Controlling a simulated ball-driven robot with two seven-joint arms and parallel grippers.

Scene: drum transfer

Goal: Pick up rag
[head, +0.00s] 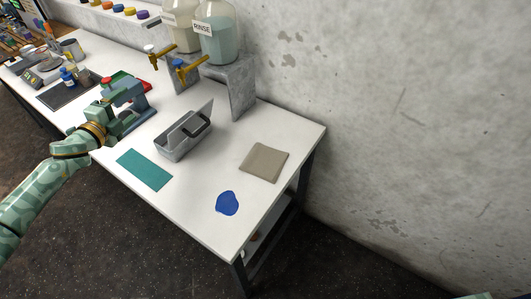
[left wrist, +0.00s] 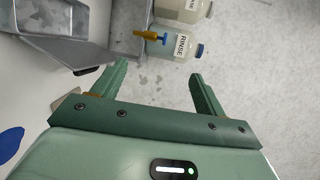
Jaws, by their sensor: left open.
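The rag looks to be the beige-grey folded cloth (head: 264,161) lying flat on the right part of the white table in the head view. My right gripper is not in view.
A blue patch (head: 228,203) and a teal mat (head: 144,170) lie near the front edge. A grey metal box (head: 183,138) stands between the left gripper and the cloth. A RINSE bottle (head: 216,45) sits on a metal stand (head: 242,88) by the wall.

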